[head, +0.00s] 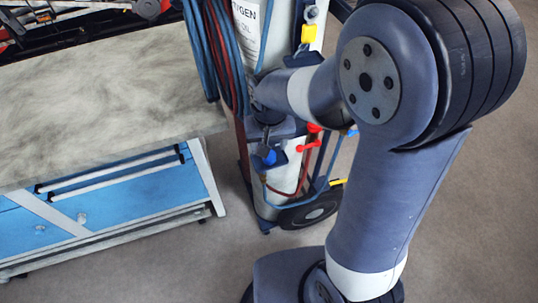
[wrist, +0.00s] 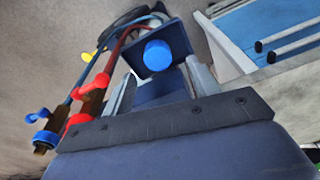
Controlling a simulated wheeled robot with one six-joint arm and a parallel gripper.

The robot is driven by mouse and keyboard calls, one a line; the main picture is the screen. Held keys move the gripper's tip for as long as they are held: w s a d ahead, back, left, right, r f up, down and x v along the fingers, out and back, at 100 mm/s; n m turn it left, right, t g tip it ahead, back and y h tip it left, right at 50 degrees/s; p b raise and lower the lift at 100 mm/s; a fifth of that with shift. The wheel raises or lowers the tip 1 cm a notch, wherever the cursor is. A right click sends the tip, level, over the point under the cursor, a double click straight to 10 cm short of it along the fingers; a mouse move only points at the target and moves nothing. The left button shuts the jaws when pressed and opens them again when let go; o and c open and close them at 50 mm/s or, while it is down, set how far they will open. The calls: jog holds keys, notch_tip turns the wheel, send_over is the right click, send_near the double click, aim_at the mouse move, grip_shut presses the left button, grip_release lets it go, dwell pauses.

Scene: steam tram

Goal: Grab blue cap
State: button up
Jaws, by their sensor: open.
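The blue cap (wrist: 157,55) shows in the wrist view as a round blue disc on a dark blue bracket (wrist: 172,32). My gripper (wrist: 160,70) is open, with one pale finger on each side of the cap's line. The cap appears just past the fingertips, and I cannot tell whether they touch it. In the head view the blue cap (head: 269,156) sits low on the front of the gas cylinder cart (head: 283,185), just below the end of my arm. My fingers are not clear there.
Red valve handles (head: 309,146) and hoses are close to the right of the cap; in the wrist view the red fittings (wrist: 90,100) are left of my gripper. A blue workbench (head: 120,195) with a grey top stands left. Open floor (head: 450,240) lies right.

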aim_at(270, 155)
jog(key=shift+w+d+f+p, duration=0.15)
jog(key=shift+f+p, duration=0.15)
jog(key=shift+f, duration=1.85)
jog(key=shift+c, duration=0.4)
jog(key=c, duration=0.9)
